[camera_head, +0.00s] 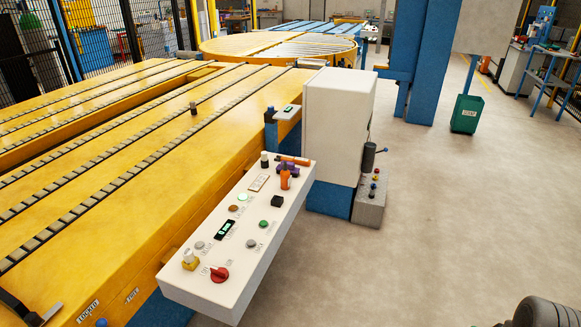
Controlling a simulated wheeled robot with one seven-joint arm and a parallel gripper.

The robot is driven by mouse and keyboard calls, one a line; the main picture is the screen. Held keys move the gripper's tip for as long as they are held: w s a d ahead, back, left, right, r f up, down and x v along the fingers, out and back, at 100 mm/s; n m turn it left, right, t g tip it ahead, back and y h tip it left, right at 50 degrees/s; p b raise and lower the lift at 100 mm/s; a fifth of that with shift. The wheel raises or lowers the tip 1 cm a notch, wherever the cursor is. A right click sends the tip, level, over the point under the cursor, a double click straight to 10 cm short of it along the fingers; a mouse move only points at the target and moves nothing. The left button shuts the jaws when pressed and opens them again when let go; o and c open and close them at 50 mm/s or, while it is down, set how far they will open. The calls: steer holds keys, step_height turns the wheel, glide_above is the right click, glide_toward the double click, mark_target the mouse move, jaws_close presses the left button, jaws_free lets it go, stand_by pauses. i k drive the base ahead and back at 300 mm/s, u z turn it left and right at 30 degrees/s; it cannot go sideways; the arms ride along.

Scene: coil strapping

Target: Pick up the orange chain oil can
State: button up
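A small upright orange object (285,181), which looks like the orange chain oil can, stands at the far end of the white control panel (205,280). It is small in the picture, so its spout and label cannot be made out. A purple object (288,169) sits right behind it, and a long orange item (294,160) lies behind that. My gripper is not in view; only a dark rounded part, probably of my arm, shows at the bottom right corner.
A small black block (277,201), a dark cylinder with a pale top (264,159), buttons and a red knob (219,274) share the panel. The yellow conveyor (110,220) lies left, a white cabinet (338,125) behind.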

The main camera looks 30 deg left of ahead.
mark_target(286, 177)
steer(key=u, duration=0.4)
steer(key=i, duration=1.05)
steer(key=u, duration=1.5)
steer(key=i, duration=0.7)
steer(key=u, duration=0.75)
